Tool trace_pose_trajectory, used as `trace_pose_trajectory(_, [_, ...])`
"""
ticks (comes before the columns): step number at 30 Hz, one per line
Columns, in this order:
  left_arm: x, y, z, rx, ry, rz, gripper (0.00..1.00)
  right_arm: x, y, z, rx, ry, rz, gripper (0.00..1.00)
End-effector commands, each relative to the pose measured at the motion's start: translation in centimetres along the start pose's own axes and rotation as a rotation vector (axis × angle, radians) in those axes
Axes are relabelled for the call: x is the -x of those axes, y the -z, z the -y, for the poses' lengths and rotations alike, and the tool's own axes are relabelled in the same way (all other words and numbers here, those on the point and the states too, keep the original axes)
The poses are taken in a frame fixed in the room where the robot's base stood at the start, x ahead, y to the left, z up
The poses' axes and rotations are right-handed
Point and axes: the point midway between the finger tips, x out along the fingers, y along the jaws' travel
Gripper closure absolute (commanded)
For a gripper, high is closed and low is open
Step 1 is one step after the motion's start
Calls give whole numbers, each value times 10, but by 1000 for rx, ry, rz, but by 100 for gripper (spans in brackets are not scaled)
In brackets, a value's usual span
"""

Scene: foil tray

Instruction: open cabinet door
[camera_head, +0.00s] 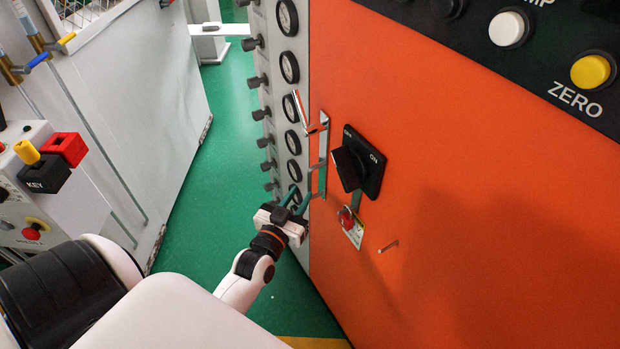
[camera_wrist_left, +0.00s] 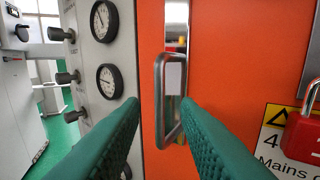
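The orange cabinet door (camera_head: 440,190) fills the right of the head view and looks shut. A metal loop handle (camera_wrist_left: 159,100) stands out from a shiny plate near the door's left edge; it also shows in the head view (camera_head: 319,168). My left gripper (camera_head: 298,199) is at the lower end of the handle. In the left wrist view its two green fingers are apart, with the handle ahead of and between their tips. I cannot tell if a finger touches it. My right gripper is not in view.
A black rotary switch (camera_head: 350,168) sits right of the handle. A red padlock (camera_wrist_left: 303,132) with a warning tag hangs below it. A gauge panel (camera_head: 278,100) with knobs borders the door's left. Green floor (camera_head: 218,160) is clear between it and the grey cabinet (camera_head: 150,90).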

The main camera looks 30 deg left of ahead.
Motion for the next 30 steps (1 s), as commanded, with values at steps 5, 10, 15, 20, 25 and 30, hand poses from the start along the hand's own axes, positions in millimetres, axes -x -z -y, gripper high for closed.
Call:
trace_pose_trajectory(5, [-35, -1, 0, 1, 0, 1, 71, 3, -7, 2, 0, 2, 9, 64])
trace_pose_trajectory(10, [-55, 0, 0, 1, 0, 0, 71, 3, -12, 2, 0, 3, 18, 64])
trace_pose_trajectory(15, [-63, 0, 0, 0, 1, -1, 71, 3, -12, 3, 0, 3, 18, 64])
trace_pose_trajectory(20, [-63, 1, 0, 0, 1, -2, 71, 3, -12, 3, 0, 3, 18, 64])
trace_pose_trajectory(25, [-63, 1, 0, 0, 1, -2, 86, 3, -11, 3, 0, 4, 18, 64])
trace_pose_trajectory(30, [-63, 1, 0, 0, 1, -2, 100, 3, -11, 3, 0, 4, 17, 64])
